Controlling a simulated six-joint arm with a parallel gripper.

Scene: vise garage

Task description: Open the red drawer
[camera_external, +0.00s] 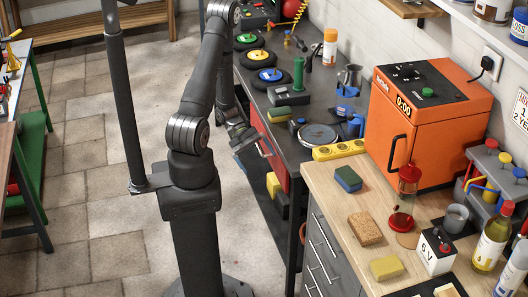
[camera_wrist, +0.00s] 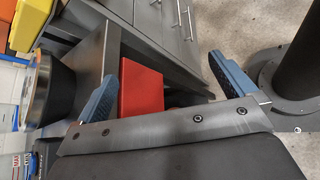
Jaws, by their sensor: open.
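The red drawer (camera_external: 279,165) is set under the dark workbench top, partly hidden behind my arm and gripper. A grey bar, probably its handle, shows at its front by my gripper, but I cannot tell whether they touch. My gripper (camera_external: 250,142) is in front of the drawer in the external view. In the wrist view my gripper (camera_wrist: 168,85) is open, its two blue fingertips wide apart. Part of the red drawer (camera_wrist: 141,88) shows between them, closer to the left fingertip. No handle is clearly visible there.
The dark workbench (camera_external: 300,145) holds tools, coloured discs and a round plate. A wooden-topped grey cabinet (camera_external: 325,245) with bar handles stands beside it, bearing an orange oven (camera_external: 425,120). Yellow objects (camera_external: 274,187) show below the red drawer.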

